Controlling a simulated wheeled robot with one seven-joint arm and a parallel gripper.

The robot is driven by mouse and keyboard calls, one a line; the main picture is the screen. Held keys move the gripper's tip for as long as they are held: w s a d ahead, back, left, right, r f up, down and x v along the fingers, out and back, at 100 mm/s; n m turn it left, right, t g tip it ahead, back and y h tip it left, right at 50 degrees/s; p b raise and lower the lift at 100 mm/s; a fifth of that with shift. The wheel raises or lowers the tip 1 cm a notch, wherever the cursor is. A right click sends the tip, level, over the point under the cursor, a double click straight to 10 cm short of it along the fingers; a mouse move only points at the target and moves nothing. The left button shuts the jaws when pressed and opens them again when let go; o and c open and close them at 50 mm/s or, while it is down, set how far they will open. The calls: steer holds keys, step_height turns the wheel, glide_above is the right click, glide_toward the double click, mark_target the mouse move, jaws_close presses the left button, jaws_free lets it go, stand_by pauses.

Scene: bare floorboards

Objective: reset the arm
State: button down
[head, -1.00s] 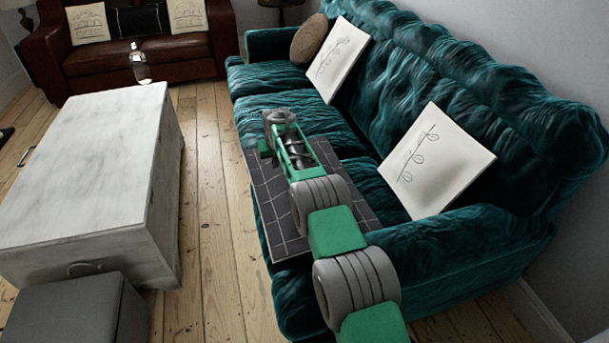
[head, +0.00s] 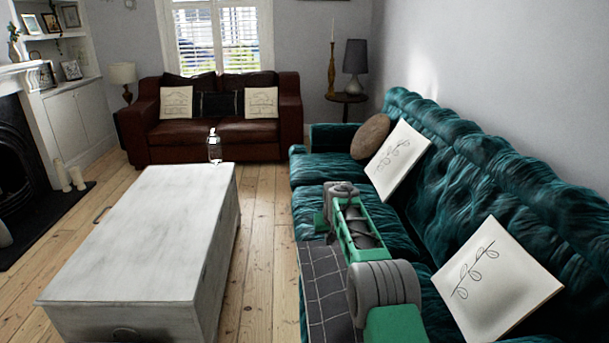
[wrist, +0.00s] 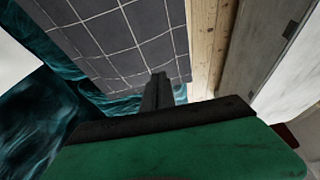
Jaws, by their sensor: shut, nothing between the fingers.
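My gripper (wrist: 158,92) shows in the wrist view as dark fingers held together, shut and empty. It points towards a dark panel with a pale grid (wrist: 120,40), with no contact visible. In the head view my arm stretches over the teal sofa, and the fingers themselves cannot be made out at its far end. The gridded panel (head: 322,290) shows there at the sofa's front edge, partly behind my arm.
The teal sofa (head: 490,165) with pale cushions fills the right. A whitish chest (head: 140,240) stands at the left, with a clear bottle (head: 214,148) at its far end. Bare floorboards (head: 262,215) lie between. A brown leather sofa (head: 215,135) stands at the back.

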steer(key=s+r+p, duration=0.8)
steer(key=s+r, duration=1.4)
steer(key=r, duration=0.2)
steer(key=s+g+p, duration=0.1)
steer(key=s+p, duration=0.5)
steer(key=s, duration=1.8)
steer(key=shift+s, duration=0.2)
